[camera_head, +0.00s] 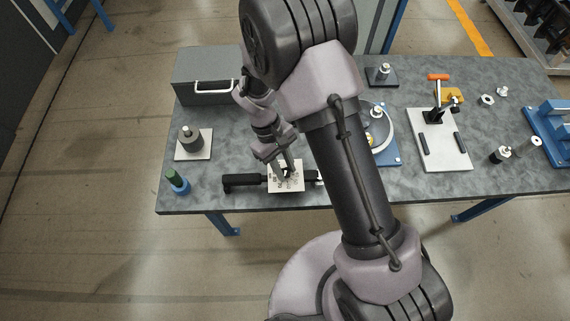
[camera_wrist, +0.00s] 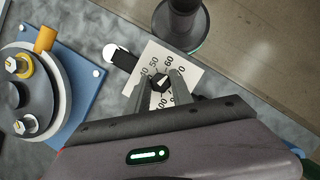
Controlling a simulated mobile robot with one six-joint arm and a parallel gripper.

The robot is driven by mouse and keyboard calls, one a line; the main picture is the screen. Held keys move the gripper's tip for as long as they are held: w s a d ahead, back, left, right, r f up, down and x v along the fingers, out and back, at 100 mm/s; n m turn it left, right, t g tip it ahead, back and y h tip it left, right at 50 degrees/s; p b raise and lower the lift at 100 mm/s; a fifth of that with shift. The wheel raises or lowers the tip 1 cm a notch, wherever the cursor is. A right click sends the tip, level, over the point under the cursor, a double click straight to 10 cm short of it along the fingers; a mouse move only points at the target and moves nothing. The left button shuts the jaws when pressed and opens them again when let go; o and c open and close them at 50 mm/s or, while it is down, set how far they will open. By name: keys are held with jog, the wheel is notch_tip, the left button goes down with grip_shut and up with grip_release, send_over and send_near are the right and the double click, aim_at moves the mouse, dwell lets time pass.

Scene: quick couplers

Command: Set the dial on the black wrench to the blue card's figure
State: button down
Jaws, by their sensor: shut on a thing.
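The black wrench (camera_head: 243,181) lies along the table's front edge. Its white dial plate (camera_head: 298,185) also shows in the wrist view (camera_wrist: 188,65), with printed figures around a dark knob (camera_wrist: 158,80). Readable figures include 40, 50, 60 and 100; some are covered by my fingers. The knob's exact setting is too small to tell. My gripper (camera_wrist: 159,86) points down over the plate, its two fingers shut on the knob from both sides. It also shows in the head view (camera_head: 286,174). I cannot make out a blue card in either view.
A grey box (camera_head: 205,68) stands at the back left. A grey plate with a dark fitting (camera_head: 190,139) and a blue-based green piece (camera_head: 177,181) are left. A round fixture on a blue plate (camera_head: 388,157), a white clamp board (camera_head: 452,151) and a blue rack (camera_head: 548,122) are right.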

jog(key=n+t, duration=0.1)
jog(key=n, duration=0.2)
jog(key=n+t+h+p, duration=0.1)
jog(key=n, duration=0.2)
jog(key=shift+s+a+n+h, duration=0.1)
jog(key=shift+n+h, duration=0.2)
jog(key=n+t+b, duration=0.1)
jog(key=n+t, duration=0.1)
jog(key=n, duration=0.4)
jog(key=shift+s, duration=0.1)
dwell(0.3)
jog(key=c, duration=1.1)
grip_release()
jog(key=p+v, duration=0.1)
jog(key=v, duration=0.4)
jog(key=p+v, duration=0.2)
jog(key=v, duration=0.4)
jog(key=p+v, duration=0.2)
jog(key=v, duration=0.4)
jog(key=shift+s+r, duration=0.25)
jog(key=shift+s, duration=0.1)
